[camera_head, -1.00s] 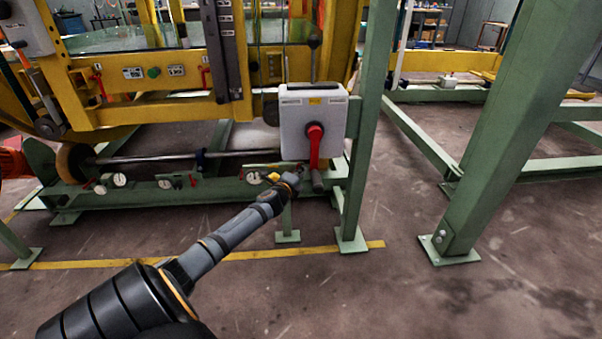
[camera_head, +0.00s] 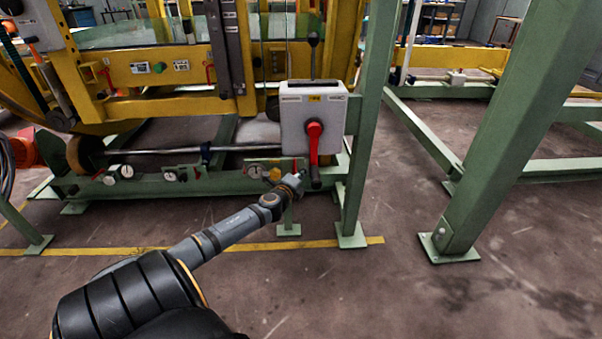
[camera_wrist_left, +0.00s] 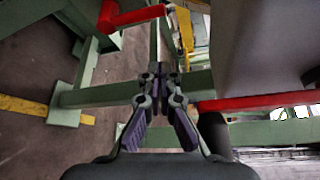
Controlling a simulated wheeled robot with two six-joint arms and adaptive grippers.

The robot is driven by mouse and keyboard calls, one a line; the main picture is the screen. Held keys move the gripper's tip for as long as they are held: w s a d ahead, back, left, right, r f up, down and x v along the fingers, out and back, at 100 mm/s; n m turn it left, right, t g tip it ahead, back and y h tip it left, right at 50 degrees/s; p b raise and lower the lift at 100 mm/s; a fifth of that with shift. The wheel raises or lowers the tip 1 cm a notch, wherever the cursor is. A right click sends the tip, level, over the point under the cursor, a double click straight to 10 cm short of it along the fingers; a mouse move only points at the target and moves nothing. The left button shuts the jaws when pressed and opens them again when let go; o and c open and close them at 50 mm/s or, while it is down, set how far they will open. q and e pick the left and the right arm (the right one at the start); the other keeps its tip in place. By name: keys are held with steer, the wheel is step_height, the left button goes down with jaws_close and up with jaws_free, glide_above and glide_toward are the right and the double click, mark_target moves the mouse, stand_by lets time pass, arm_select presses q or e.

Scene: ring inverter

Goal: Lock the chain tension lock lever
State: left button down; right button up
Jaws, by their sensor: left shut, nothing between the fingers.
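A red lever (camera_head: 314,142) hangs straight down on the front of a white box (camera_head: 296,115), with a dark grip at its lower end. My left gripper (camera_head: 297,179) is shut and empty, just left of the lever's lower end, below the box. Whether it touches the lever cannot be told from the head view. In the left wrist view the closed fingers (camera_wrist_left: 159,76) show with nothing between them. A red bar (camera_wrist_left: 262,102) lies to their right and another red piece (camera_wrist_left: 133,17) is above them; which is the lever is unclear. My right gripper is not in view.
Green posts (camera_head: 363,140) stand right of the box, with a thicker slanted green post (camera_head: 497,130) farther right. A green lower beam (camera_head: 225,185) carries several gauges. A yellow frame (camera_head: 165,70) stands behind. The floor (camera_head: 410,280) at the front right is clear.

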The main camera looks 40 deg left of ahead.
arm_select(q)
steer(key=p+v, duration=0.1)
steer(key=v, duration=0.5)
steer(key=shift+s+f, duration=0.2)
steer(key=shift+f, duration=0.15)
steer(key=shift+p, duration=0.3)
